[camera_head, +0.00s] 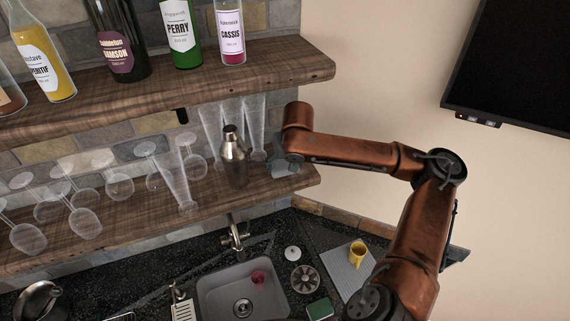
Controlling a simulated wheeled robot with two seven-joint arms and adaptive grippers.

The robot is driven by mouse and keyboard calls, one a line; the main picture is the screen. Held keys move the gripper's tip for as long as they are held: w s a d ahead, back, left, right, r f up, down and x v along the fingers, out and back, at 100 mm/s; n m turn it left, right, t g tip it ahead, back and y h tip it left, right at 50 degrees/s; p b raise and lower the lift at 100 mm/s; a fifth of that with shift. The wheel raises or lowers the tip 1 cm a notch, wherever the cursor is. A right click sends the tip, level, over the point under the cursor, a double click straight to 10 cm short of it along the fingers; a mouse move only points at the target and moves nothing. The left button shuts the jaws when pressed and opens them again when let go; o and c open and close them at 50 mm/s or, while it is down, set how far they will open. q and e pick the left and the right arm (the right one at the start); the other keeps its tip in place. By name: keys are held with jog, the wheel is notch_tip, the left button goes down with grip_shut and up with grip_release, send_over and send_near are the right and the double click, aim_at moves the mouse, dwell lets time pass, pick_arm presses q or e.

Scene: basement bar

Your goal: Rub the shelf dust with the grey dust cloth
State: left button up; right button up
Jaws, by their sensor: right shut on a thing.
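My right arm reaches in from the right to the right end of the lower wooden shelf (140,222). My right gripper (284,160) is at that end, just above the board, and is shut on a small grey thing, which looks like the grey dust cloth (281,170). The cloth is small in view and partly covered by the gripper; I cannot tell whether it touches the board. I cannot make out the dust on the shelf. My left gripper is not in view.
A metal shaker (234,160) and tall glasses (255,125) stand close left of my right gripper. Several stemmed glasses (85,222) fill the shelf's left. The upper shelf (180,85) holds bottles.

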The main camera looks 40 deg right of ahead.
jog(key=shift+f, duration=0.8)
jog(key=shift+d, duration=0.1)
jog(key=shift+s+d+r, duration=0.1)
jog(key=shift+s+d, duration=0.2)
jog(key=shift+d, duration=0.55)
jog(key=shift+s+d, duration=0.25)
jog(key=shift+d, duration=0.55)
jog(key=shift+s+d+f, duration=0.1)
jog(key=shift+s+d, duration=0.25)
jog(key=shift+d, duration=0.65)
jog(key=shift+s+d+f, duration=0.1)
jog(key=shift+s+d, duration=0.25)
jog(key=shift+d, duration=0.65)
jog(key=shift+s+d+f, duration=0.1)
jog(key=shift+s+d, duration=0.25)
jog(key=shift+d, duration=0.65)
jog(key=shift+r, duration=0.2)
